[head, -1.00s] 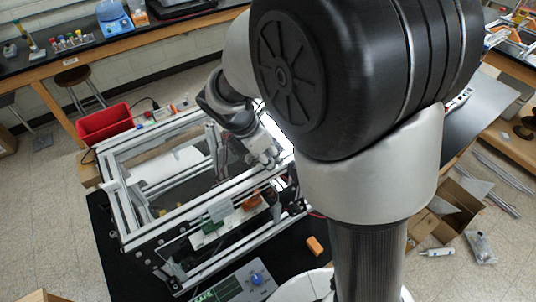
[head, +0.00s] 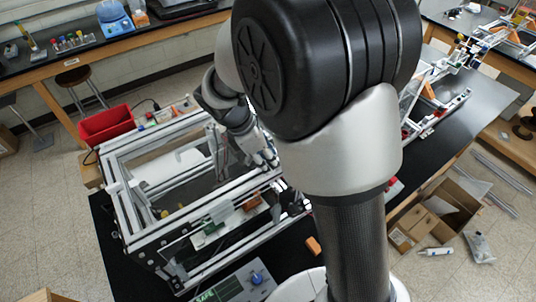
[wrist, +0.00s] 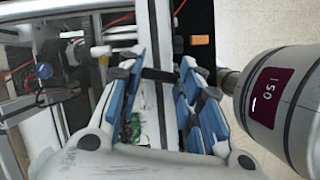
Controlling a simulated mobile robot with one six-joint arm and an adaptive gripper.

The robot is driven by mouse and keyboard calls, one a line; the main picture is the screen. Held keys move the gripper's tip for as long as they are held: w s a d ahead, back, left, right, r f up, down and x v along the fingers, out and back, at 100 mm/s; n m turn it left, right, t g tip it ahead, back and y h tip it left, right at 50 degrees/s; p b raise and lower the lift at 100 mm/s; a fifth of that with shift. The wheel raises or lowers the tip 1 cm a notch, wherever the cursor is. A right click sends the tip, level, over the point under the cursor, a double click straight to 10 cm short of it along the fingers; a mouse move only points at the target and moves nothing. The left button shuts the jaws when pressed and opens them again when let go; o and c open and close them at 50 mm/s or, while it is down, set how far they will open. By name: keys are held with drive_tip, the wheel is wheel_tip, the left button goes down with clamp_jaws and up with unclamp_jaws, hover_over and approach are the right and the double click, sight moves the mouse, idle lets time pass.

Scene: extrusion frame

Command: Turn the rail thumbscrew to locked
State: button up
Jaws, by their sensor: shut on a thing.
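My gripper (head: 264,158) is at the near right part of the extrusion frame (head: 150,240), beside its upper rail. In the wrist view, my gripper (wrist: 160,72) has its blue-padded fingers on either side of a dark bar-like piece, which appears to be the rail thumbscrew (wrist: 158,75). The fingers are shut on it. It lies across the gap between the fingertips, over the pale rail. The thumbscrew cannot be made out in the head view, where the fingers and arm cover that spot. Its lock marking is not legible.
An orange block (head: 313,245) lies on the black bench right of the frame. A panel with a blue knob (head: 256,279) and a green display stands in front. A red bin (head: 106,124) is behind the frame at left. Cardboard boxes (head: 412,225) stand on the floor at right.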

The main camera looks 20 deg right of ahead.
drive_tip(key=m+g+p, duration=0.1)
drive_tip(key=m, duration=0.2)
drive_tip(key=shift+w+r+m+p, duration=0.1)
drive_tip(key=shift+m+p, duration=0.2)
drive_tip(key=shift+m, duration=0.1)
drive_tip(key=m+g, duration=0.1)
drive_tip(key=m+p, duration=0.1)
drive_tip(key=m, duration=0.1)
drive_tip(key=shift+w+d+m+g+y, duration=0.1)
drive_tip(key=shift+m+g+y, duration=0.2)
drive_tip(key=shift+g, duration=0.1)
drive_tip(key=m+g+y+p, duration=0.1)
drive_tip(key=m, duration=0.2)
drive_tip(key=shift+m, duration=0.3)
drive_tip(key=shift+w+d+m+y+p, duration=0.1)
drive_tip(key=shift+m+y+p, duration=0.4)
drive_tip(key=shift+m, duration=1.2)
drive_tip(key=shift+y, duration=0.3)
drive_tip(key=o, duration=1.1)
drive_tip(key=shift+g, duration=0.3)
drive_tip(key=shift+c, duration=0.2)
